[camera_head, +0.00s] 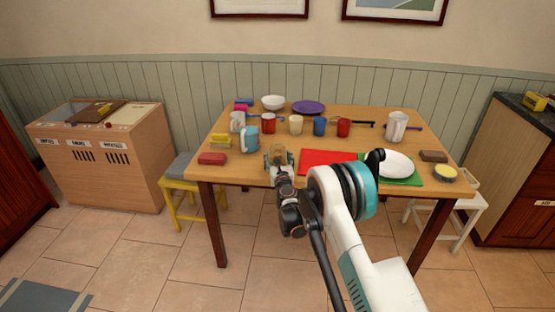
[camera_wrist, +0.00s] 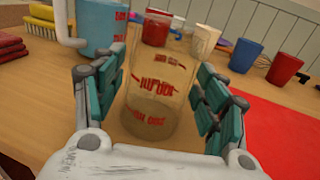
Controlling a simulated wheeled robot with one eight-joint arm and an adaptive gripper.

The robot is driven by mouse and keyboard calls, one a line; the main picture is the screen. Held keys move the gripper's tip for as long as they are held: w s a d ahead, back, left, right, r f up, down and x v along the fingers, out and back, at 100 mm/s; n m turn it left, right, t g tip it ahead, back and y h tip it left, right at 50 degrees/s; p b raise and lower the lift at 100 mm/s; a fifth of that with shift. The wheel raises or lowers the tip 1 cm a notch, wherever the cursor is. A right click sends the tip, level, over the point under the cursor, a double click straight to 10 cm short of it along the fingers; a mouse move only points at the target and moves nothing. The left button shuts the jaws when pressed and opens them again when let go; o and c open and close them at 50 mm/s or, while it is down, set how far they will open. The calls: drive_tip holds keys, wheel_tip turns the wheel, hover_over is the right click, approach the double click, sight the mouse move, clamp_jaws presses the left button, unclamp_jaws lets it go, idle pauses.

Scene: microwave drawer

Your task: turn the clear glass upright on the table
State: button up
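The clear glass (camera_wrist: 155,90), with red lettering on its side, stands on the wooden table (camera_wrist: 262,147) between the fingers of my gripper (camera_wrist: 160,85). I cannot tell surely which end is its mouth. The teal finger pads are on both sides of it, spread apart, with narrow gaps showing, so the gripper looks open around it. In the head view the glass (camera_head: 277,151) shows as a small amber shape at the table's front edge, in my gripper (camera_head: 279,158).
Several cups are behind, including a red mug (camera_head: 268,122). A red mat (camera_head: 328,161) lies to the right.

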sight(278, 147)
drive_tip(key=c, duration=0.5)
drive_tip(key=shift+r, duration=0.1)
drive_tip(key=shift+r, duration=0.25)
drive_tip(key=shift+r+p, duration=0.45)
drive_tip(key=shift+r, duration=0.35)
drive_tip(key=c, duration=0.3)
drive_tip(key=shift+r+p, duration=1.35)
drive_tip(key=shift+r, duration=2.5)
drive_tip(key=shift+c, duration=0.2)
